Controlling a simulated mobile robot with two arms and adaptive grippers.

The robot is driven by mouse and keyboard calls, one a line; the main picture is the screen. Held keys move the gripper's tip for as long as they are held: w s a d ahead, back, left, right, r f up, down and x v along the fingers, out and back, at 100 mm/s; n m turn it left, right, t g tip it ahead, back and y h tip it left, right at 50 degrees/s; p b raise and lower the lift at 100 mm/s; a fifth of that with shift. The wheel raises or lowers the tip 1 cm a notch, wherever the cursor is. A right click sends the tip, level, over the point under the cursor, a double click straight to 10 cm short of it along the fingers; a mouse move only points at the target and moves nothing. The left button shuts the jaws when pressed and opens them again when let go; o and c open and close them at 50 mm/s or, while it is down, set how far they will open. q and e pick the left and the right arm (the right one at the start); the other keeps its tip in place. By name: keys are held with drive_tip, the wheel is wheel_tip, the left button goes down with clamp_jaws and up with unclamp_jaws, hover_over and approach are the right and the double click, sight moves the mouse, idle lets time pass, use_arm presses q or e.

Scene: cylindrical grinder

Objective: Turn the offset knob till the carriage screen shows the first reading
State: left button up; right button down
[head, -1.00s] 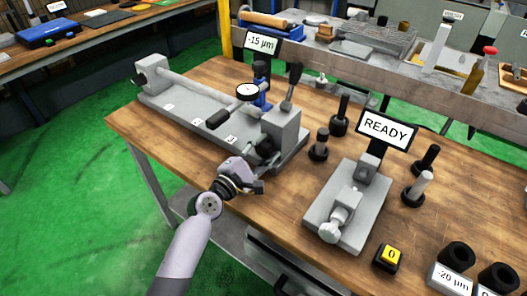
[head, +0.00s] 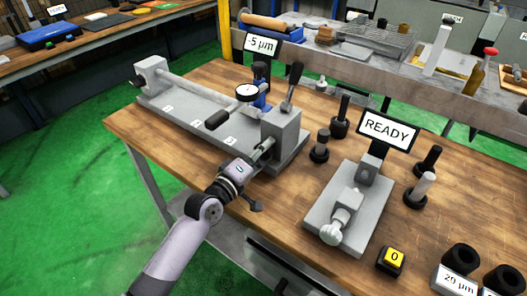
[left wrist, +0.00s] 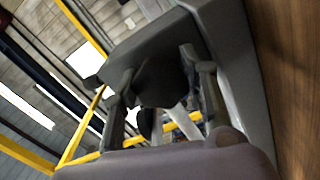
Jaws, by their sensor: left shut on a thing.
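The grinder (head: 190,114) stands on the wooden bench, with a dial gauge (head: 247,92) and a grey end block (head: 283,130). The carriage screen (head: 262,44) seems to read -5 µm; its left edge is hard to make out. My left gripper (head: 262,152) reaches the front of the end block. In the left wrist view my left gripper (left wrist: 165,90) is shut on the dark offset knob (left wrist: 160,78), with a finger on either side. The knob is mostly hidden in the head view. My right gripper is not in view.
To the right, a grey fixture (head: 345,212) carries a screen reading READY (head: 387,130). Several dark posts stand around it. A yellow 0 button (head: 393,257) and labelled black rings (head: 462,257) sit near the front.

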use_arm(q)
drive_tip(key=shift+f+m, duration=0.1)
drive_tip(key=shift+m, duration=1.1)
drive_tip(key=o, duration=1.2)
drive_tip(key=shift+s+a, duration=0.1)
drive_tip(key=shift+s, duration=0.05)
drive_tip(key=v, duration=1.1)
drive_tip(key=shift+s+a, duration=0.2)
drive_tip(key=shift+s, duration=0.1)
